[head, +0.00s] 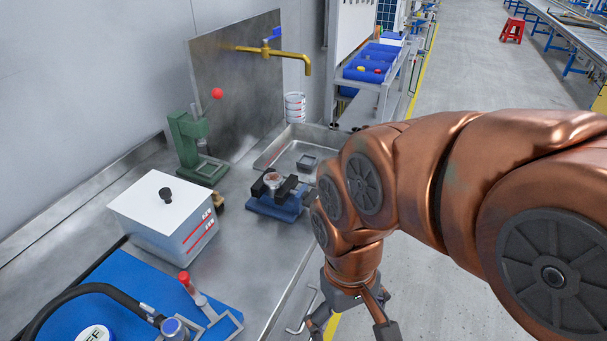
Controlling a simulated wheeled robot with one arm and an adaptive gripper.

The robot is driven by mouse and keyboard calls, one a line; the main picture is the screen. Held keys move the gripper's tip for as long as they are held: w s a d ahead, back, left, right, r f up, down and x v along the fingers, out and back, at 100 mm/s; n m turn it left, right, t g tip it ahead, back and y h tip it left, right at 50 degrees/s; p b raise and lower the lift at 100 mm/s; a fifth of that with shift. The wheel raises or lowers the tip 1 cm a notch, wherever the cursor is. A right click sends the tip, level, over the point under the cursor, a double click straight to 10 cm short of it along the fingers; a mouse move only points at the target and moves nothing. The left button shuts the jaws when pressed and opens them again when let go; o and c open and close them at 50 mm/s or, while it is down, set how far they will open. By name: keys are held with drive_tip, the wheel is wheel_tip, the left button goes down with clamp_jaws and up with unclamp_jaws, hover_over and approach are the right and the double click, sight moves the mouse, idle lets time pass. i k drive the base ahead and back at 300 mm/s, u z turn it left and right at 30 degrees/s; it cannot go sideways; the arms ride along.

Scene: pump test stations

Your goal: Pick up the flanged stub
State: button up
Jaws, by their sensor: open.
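I cannot tell for sure which thing is the flanged stub. A small round metal piece (273,179) with a reddish tint sits between the black jaws of a blue vise (287,211) on the steel bench; it may be the stub. My gripper (350,326) is at the bottom of the picture, pointing down with its fingers spread. It is open with nothing seen in it, to the right of the bench edge and well apart from the vise. Its fingertips are partly cut off by the picture's edge.
A white box (165,212) with a black knob, a green press (190,150) and a sink basin (310,143) under a brass tap (270,50) stand on the bench. A blue mat (110,270) holds a hose and a red-capped tool. Open floor lies right.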

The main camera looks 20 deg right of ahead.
sight(273, 180)
drive_tip(key=u, duration=3.35)
drive_tip(key=k, duration=0.9)
drive_tip(key=z, duration=1.3)
